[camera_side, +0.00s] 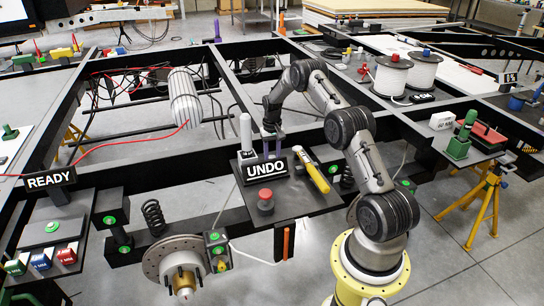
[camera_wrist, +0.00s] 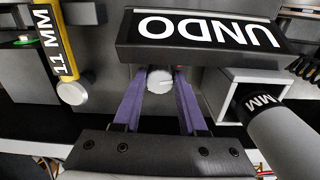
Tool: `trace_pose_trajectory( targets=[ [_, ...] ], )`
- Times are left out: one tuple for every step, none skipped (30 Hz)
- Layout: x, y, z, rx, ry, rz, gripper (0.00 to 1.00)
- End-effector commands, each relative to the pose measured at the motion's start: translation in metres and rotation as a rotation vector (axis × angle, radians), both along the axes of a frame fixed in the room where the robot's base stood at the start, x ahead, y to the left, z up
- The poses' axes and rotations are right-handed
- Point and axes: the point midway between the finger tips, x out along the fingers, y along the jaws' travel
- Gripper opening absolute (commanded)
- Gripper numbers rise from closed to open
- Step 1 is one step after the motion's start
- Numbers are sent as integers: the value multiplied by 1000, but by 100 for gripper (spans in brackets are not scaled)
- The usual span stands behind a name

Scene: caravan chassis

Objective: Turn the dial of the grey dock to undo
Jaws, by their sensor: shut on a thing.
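The UNDO sign (camera_side: 265,170) stands on the dark grey dock plate (camera_side: 305,203), and it fills the top of the wrist view upside down (camera_wrist: 205,32). The small pale round dial (camera_wrist: 160,80) shows beneath the sign in the wrist view, with a dark mark on its face. My gripper (camera_wrist: 159,88) has its two purple fingers on either side of the dial, shut on it. In the side view my gripper (camera_side: 272,148) points down just behind the sign. The sign hides the dial there.
A yellow 11 MM tool (camera_wrist: 55,45) and a grey-white handled tool (camera_wrist: 285,135) in a square holder (camera_wrist: 228,92) flank the dial closely. A red button (camera_side: 265,199) sits in front of the sign. Dark chassis beams and red wires (camera_side: 130,148) lie to the left.

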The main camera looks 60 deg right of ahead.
Motion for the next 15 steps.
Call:
trace_pose_trajectory(
  targets=[
    [1, 0, 2, -1, -2, 27, 0],
    [0, 0, 2, 0, -1, 42, 0],
    [0, 0, 2, 0, -1, 62, 0],
    [0, 0, 2, 0, -1, 74, 0],
    [0, 0, 1, 1, -1, 87, 0],
    [0, 0, 2, 1, -1, 101, 0],
    [0, 0, 2, 0, -1, 111, 0],
    [0, 0, 2, 0, -1, 119, 0],
    [0, -1, 2, 0, -1, 128, 0],
    [0, -1, 2, 0, -1, 134, 0],
    [0, -1, 2, 0, -1, 140, 0],
    [0, -1, 2, 0, -1, 145, 0],
    [0, -1, 2, 0, -1, 148, 0],
    [0, -1, 2, 0, -1, 150, 0],
    [0, -1, 2, 0, -1, 152, 0]
  ],
)
